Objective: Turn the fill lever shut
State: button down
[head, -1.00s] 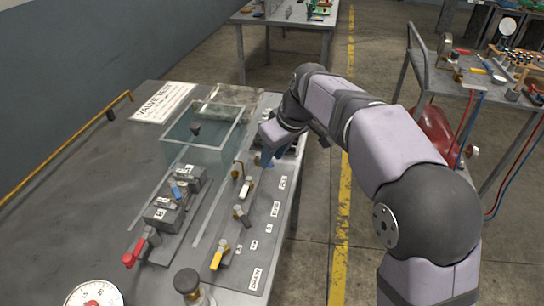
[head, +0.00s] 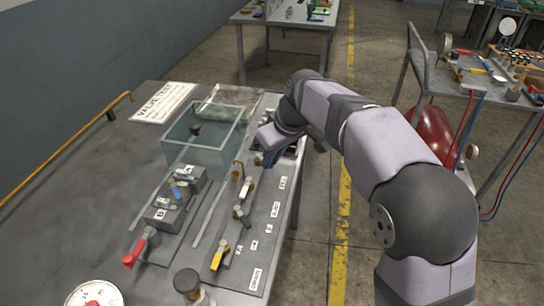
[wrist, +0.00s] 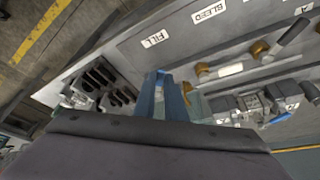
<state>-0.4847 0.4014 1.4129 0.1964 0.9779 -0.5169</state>
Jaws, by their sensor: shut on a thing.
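My gripper (head: 272,160) points down at the far right end of the valve board, beside the glass tank. In the wrist view its narrow blue fingers (wrist: 163,88) are close together, near the FILL label (wrist: 155,38). They are shut on the fill lever, whose held part is mostly hidden between them. The brass fitting of the fill valve (wrist: 201,70) shows just right of the fingers, with a pale part running to the right. The FILL label also shows in the head view (head: 283,183). I cannot read the lever's exact angle.
The bleed valve (head: 240,213) and a yellow-handled valve (head: 218,257) stand nearer on the same board. A glass tank (head: 205,150) is left of my gripper. A red-handled lever (head: 135,255) and a gauge (head: 93,295) are at the lower left. The table's right edge is close.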

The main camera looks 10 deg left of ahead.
jog(key=m+p, duration=0.1)
jog(key=s+a+m+t+h, duration=0.1)
jog(key=m, duration=0.1)
jog(key=a+m+p, duration=0.1)
jog(key=m, duration=0.1)
jog(key=shift+s+r+p, duration=0.2)
jog(key=shift+s+p, duration=0.1)
jog(key=shift+p, duration=0.05)
jog(key=m, duration=0.1)
jog(key=a+m+h+p, duration=0.1)
jog(key=shift+s+a+m+t, duration=0.1)
jog(key=shift+s+m+t, duration=0.1)
jog(key=shift+m+t, duration=0.15)
jog(key=shift+a+f+m+h+p, duration=0.1)
jog(key=shift+a+m+h+p, duration=0.25)
jog(key=shift+m, duration=0.4)
jog(key=shift+a+m+h+p, duration=0.25)
jog(key=shift+a+m+h, duration=0.15)
jog(key=shift+m, duration=0.3)
jog(key=c, duration=1.8)
grip_release()
jog(key=shift+d, duration=0.1)
jog(key=shift+s, duration=0.1)
jog(key=shift+d+f, duration=0.15)
